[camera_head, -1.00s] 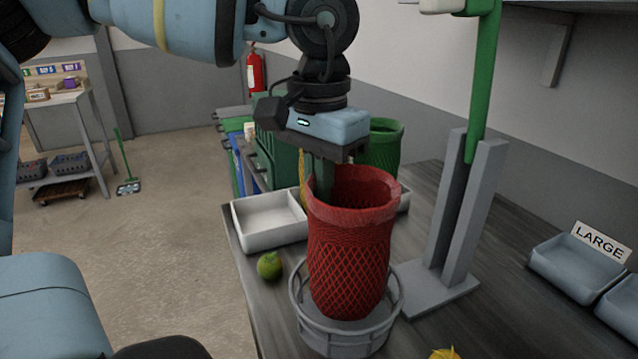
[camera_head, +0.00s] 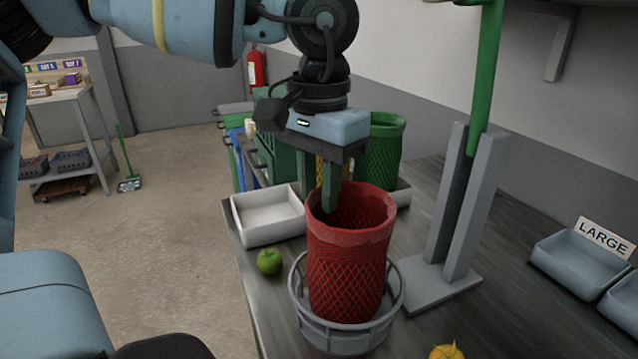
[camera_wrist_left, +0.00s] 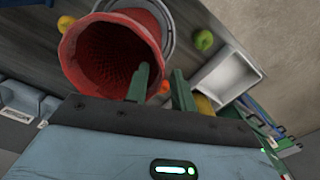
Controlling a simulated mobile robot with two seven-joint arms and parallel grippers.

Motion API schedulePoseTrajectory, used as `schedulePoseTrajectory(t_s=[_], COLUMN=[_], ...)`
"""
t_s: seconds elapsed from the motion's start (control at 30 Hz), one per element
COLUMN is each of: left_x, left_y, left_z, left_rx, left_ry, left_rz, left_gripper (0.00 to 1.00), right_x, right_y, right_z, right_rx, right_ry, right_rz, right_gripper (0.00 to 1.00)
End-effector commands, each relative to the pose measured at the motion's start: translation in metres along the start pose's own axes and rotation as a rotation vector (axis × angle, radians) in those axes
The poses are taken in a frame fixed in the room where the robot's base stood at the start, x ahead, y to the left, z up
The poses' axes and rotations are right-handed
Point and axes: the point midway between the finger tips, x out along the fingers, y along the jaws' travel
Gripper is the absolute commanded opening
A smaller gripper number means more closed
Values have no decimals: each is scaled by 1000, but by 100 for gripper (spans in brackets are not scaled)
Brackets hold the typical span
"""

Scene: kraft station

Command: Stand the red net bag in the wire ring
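The red net bag (camera_head: 347,265) stands nearly upright with its lower part inside the grey wire ring (camera_head: 345,338) on the bench. Its mouth is open and faces up. My left gripper (camera_head: 318,190) is above the bag's far left rim, with its two green fingers spread apart. In the left wrist view, the gripper (camera_wrist_left: 160,85) has one finger over the mouth of the bag (camera_wrist_left: 105,60) and the other outside the rim. The gap between the fingers shows no bag wall pinched. Part of the ring (camera_wrist_left: 165,25) shows behind the bag. My right gripper is not seen.
A green apple (camera_head: 269,261) lies left of the ring, near a white tray (camera_head: 268,237). A grey stand (camera_head: 440,288) with a green pole is close on the right. A green bag (camera_head: 384,150) stands behind. A yellow item (camera_head: 446,352) lies at the front.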

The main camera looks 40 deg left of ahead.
Motion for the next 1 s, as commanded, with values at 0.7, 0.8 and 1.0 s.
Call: schedulePoseTrajectory(t_s=[0.7,0.8,1.0], left_x=[-90,-107,-128], left_y=[0,0,0], left_z=[-1,0,0], left_rx=[-1,-1,0], left_ry=[5,3,1], left_rz=[-1,1,0], left_gripper=[25,25,25], right_x=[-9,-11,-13], right_y=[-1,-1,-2], right_z=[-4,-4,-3], right_rx=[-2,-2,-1], right_ry=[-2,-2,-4], right_rz=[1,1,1], right_gripper=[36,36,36])
